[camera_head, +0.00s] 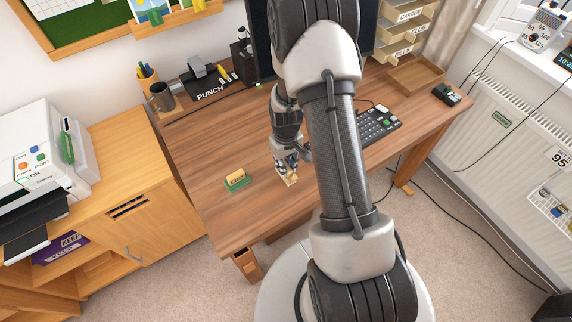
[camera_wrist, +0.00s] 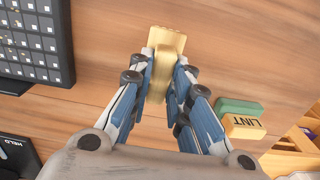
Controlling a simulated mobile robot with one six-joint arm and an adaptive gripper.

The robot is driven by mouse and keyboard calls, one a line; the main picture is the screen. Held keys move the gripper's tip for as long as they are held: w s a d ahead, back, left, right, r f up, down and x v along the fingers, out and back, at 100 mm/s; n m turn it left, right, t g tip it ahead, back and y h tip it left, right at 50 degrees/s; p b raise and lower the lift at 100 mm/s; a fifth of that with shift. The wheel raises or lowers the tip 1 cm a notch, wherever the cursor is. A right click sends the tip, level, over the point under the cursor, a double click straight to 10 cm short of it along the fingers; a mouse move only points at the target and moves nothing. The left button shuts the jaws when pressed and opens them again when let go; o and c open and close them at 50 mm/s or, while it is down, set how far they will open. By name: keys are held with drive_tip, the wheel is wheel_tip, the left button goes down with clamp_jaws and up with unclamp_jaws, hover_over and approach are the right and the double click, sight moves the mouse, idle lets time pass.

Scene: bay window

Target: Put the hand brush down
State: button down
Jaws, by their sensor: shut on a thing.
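The hand brush, a pale wooden piece (camera_wrist: 166,40), is held between the fingers of my gripper (camera_wrist: 164,85) in the wrist view. In the head view my gripper (camera_head: 288,160) points down over the front part of the wooden desk (camera_head: 212,150), and the brush's pale end (camera_head: 291,181) shows just below the fingers. My gripper is shut on the brush. Part of the brush is hidden by the fingers. I cannot tell whether it touches the desk top.
A small green and yellow block (camera_head: 237,180) stands left of my gripper; it also shows in the wrist view (camera_wrist: 241,118). A keyboard (camera_head: 378,126) lies to the right. A black hole punch (camera_head: 208,83) and a pen cup (camera_head: 160,95) are behind. The left-middle desk top is clear.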

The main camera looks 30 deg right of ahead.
drive_tip(key=shift+f, duration=0.2)
drive_tip(key=c, duration=1.5)
unclamp_jaws()
drive_tip(key=shift+r, duration=0.15)
